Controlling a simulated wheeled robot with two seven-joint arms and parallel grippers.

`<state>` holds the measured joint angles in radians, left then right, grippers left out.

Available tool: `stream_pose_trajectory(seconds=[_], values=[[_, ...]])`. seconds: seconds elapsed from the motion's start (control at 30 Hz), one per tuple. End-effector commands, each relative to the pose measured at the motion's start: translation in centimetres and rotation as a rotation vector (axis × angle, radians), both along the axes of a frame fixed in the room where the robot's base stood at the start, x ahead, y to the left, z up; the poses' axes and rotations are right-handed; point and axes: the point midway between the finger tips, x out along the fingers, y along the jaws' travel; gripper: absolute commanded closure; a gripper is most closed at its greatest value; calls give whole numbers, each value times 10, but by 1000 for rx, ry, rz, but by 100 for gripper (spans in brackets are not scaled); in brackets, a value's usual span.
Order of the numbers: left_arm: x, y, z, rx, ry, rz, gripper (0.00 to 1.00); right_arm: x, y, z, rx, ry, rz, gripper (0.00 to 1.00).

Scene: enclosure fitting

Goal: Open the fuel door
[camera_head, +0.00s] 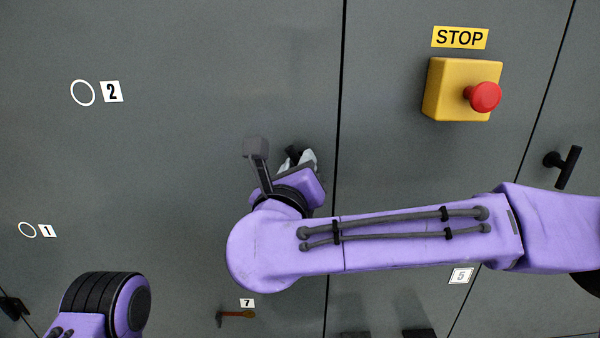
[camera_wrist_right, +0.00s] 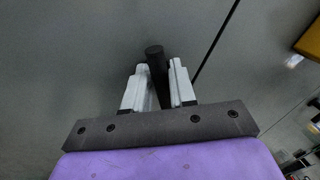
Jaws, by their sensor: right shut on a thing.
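A large grey door panel (camera_head: 200,60) fills the left and middle of the head view, with a dark vertical seam at its right edge. My right gripper (camera_head: 300,160) is at this panel, close to the seam. It is shut on a black handle (camera_wrist_right: 155,62), which stands between its two pale fingers in the right wrist view (camera_wrist_right: 157,85). In the head view my wrist hides most of the handle. No label naming the fuel door is readable. Only a purple part of my left arm shows at the lower left; its gripper is out of view.
A yellow box with a red stop button (camera_head: 484,97) juts out right of the seam, under a STOP label (camera_head: 460,37). Another black handle (camera_head: 567,167) is at the far right.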

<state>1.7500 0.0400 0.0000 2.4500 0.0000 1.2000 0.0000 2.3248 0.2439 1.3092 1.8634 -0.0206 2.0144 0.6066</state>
Motion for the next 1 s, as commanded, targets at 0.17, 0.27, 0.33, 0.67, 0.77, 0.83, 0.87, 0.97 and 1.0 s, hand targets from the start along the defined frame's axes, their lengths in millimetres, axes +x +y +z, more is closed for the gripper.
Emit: stream_pose_trajectory(seconds=[0.17,0.27,0.33,0.67,0.77,0.83,0.87,0.97,1.0], values=[[0,0,-9,0,0,0,58,0,1,-3,-118,-1,1,100],[0,0,-12,0,0,0,58,0,1,-3,-170,0,1,100],[0,0,-13,0,0,0,58,0,1,-3,-200,1,1,100],[0,0,-15,0,0,0,58,0,1,-3,-265,2,1,100],[0,0,-15,0,0,0,58,0,1,-3,-267,3,2,100],[0,0,-15,0,0,0,58,0,2,-3,-266,3,2,100],[0,0,-15,0,0,0,58,0,2,-3,-266,3,2,100],[0,0,-15,0,0,0,58,0,2,-3,-266,3,2,100],[0,0,-15,0,0,0,58,0,2,-3,-266,3,2,100]])
